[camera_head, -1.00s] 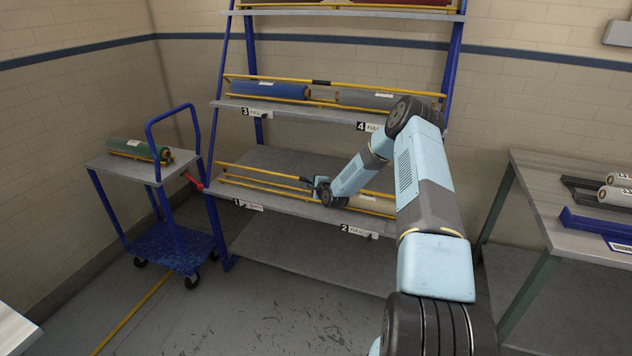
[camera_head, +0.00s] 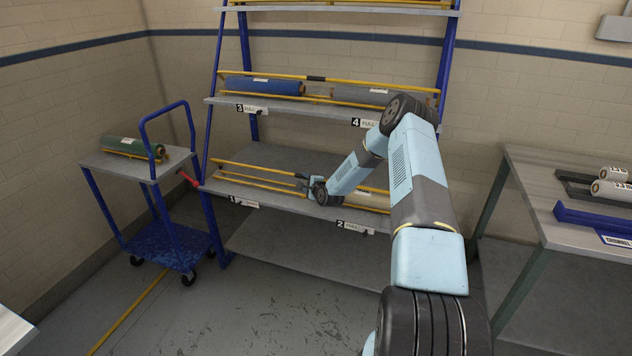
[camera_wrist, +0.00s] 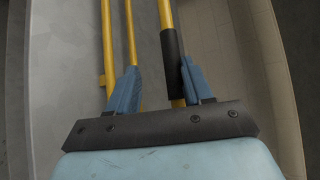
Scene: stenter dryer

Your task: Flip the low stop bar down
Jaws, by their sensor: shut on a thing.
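The low stop bar (camera_head: 250,168) is a thin yellow bar along the front of the rack's lower shelf (camera_head: 290,205). It stands above other yellow rails there. My gripper (camera_head: 302,180) is at its middle, partly hidden by my wrist. In the wrist view, my gripper (camera_wrist: 157,78) has its blue fingers around the yellow stop bar (camera_wrist: 165,14) at its black sleeve (camera_wrist: 172,56). The sleeve lies close to the right finger. Other yellow rails (camera_wrist: 107,40) run beside it on the left, one passing behind the left finger.
A blue cart (camera_head: 165,245) with a green roll (camera_head: 132,146) stands left of the rack. Blue and grey rolls (camera_head: 262,87) lie on the shelf above, behind another yellow bar. A table (camera_head: 545,190) with white rolls stands at the right. The floor before the rack is clear.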

